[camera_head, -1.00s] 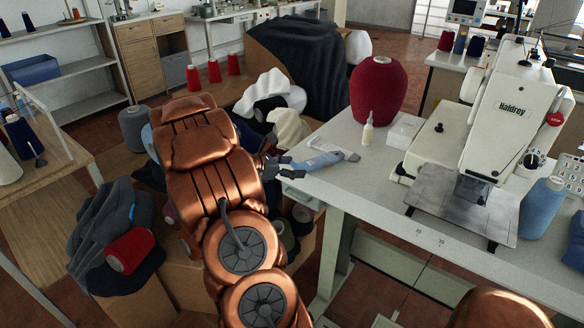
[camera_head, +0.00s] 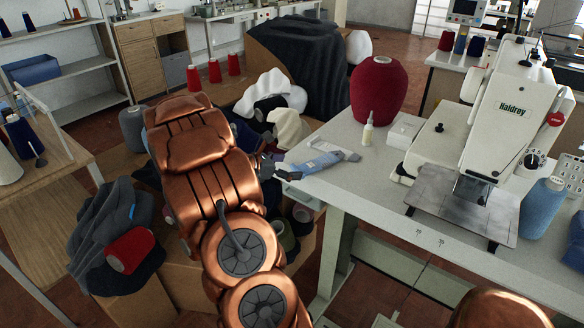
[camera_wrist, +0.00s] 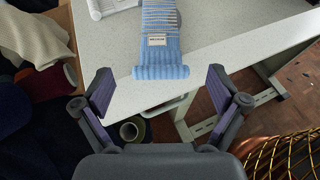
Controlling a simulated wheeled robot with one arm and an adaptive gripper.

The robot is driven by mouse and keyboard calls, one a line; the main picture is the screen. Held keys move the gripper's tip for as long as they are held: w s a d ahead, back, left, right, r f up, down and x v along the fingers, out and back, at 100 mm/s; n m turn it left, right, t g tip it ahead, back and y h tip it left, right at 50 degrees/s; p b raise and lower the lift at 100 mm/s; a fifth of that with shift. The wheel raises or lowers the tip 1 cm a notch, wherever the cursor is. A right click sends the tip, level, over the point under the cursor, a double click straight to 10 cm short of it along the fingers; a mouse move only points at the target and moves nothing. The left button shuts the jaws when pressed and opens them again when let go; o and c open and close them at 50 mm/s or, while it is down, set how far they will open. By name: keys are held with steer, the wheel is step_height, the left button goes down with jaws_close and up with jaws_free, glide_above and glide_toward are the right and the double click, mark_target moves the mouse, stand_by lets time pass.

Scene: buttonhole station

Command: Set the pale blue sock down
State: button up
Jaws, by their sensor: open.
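The pale blue sock (camera_head: 316,162) lies flat on the white table (camera_head: 375,190), near its left corner, with its cuff at or slightly past the edge. In the wrist view the sock (camera_wrist: 161,45) shows a ribbed blue cuff, a small white label and a striped part above. My gripper (camera_head: 275,167) is at the table's left edge beside the cuff. In the wrist view my gripper (camera_wrist: 160,92) is open, with its fingers wide apart and empty, just short of the cuff. The sock touches neither finger.
A red yarn cone (camera_head: 379,100), a small white bottle (camera_head: 367,130) and a white box (camera_head: 404,130) stand behind the sock. The buttonhole machine (camera_head: 505,110) is to the right. Boxes with cones and dark cloth crowd the left. The table's front stretch is clear.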

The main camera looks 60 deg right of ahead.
steer(key=v, duration=1)
steer(key=shift+w+a+r, duration=0.15)
steer(key=shift+a, duration=0.2)
steer(key=s+a+m+t+y, duration=0.1)
steer(key=s+a+m+y, duration=0.2)
steer(key=a, duration=1.1)
steer(key=s+a+m+t+y, duration=0.2)
steer(key=s+a+m+y, duration=0.2)
steer(key=a, duration=1.1)
steer(key=s+a+m+t+y, duration=0.2)
steer(key=s+a+m+y, duration=0.2)
steer(key=s+a, duration=0.4)
steer(key=a, duration=0.7)
steer(key=shift+s, duration=0.2)
steer(key=s+p+v, duration=0.3)
steer(key=p+v, duration=0.9)
steer(key=v, duration=0.1)
steer(key=shift+w+r+t+p, duration=0.4)
steer(key=shift+r, duration=0.1)
steer(key=shift+d, duration=0.15)
